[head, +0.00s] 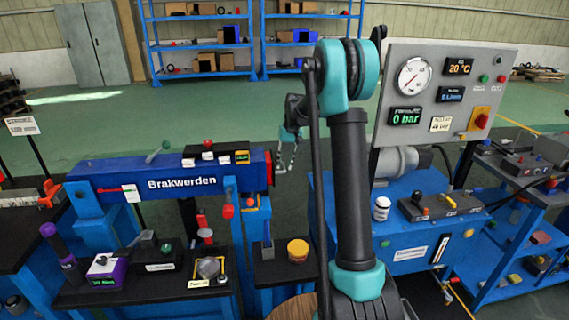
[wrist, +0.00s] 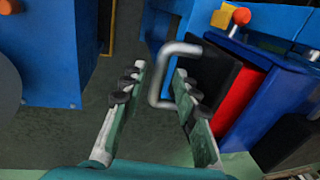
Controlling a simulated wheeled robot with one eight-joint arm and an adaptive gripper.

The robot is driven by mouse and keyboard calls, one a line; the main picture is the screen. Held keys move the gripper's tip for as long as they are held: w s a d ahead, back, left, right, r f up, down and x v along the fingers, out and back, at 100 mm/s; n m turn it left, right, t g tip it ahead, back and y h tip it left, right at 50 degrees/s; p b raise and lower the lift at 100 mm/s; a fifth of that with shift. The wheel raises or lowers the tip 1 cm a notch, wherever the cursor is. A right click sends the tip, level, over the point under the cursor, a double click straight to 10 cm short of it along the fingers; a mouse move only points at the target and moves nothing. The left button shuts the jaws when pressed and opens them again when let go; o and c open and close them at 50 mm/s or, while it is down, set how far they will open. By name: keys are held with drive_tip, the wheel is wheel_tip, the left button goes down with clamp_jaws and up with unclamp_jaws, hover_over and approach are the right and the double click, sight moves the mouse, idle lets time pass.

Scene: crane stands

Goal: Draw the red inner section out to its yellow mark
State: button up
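The blue boom (head: 160,181) marked "Brakwerden" lies across its stand at the left. The red inner section (wrist: 240,104) shows as a narrow red band between a black end plate (wrist: 218,78) and the blue outer boom. A grey U-shaped handle (wrist: 155,88) sticks out from the end plate. My gripper (head: 284,158) is at the boom's right end. In the wrist view my gripper (wrist: 157,75) is open, with the handle's bar between its fingers and gaps to both. I cannot make out a yellow mark on the red section.
A blue bench (head: 345,240) with a gauge panel (head: 445,95) stands to the right. Green floor lies open behind the boom.

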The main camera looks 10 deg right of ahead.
clamp_jaws()
drive_tip(key=shift+d, duration=0.1)
drive_tip(key=d, duration=1)
drive_tip(key=shift+d, duration=0.15)
drive_tip(key=shift+o, duration=1.1)
unclamp_jaws()
wheel_tip(320, 180, up, 12)
drive_tip(key=d, duration=0.2)
drive_tip(key=shift+f, duration=0.1)
